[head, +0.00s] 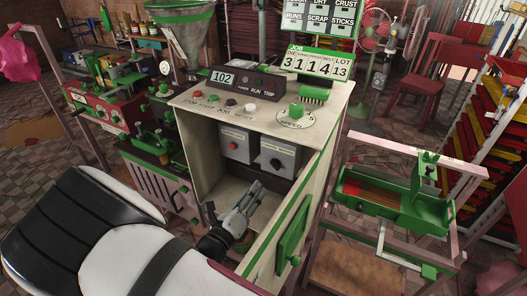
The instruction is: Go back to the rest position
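My gripper (250,192) shows in the head view at the open front of the cream control cabinet (318,195). Its grey fingers point up and to the right, into the lower part of the cabinet. The gap between the fingertips is too small to make out, and I see nothing held. Two grey switch boxes (280,156) with a red and a black knob sit inside the cabinet, above and beyond the gripper. My white and black arm comes in from the lower left.
The cabinet's right wall and green side door (293,238) stand close to the gripper's right. A green tray on a pink frame (377,197) is farther right. A small green machine (158,146) stands to the left. Sloping sign panel (318,63) rises behind the cabinet top.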

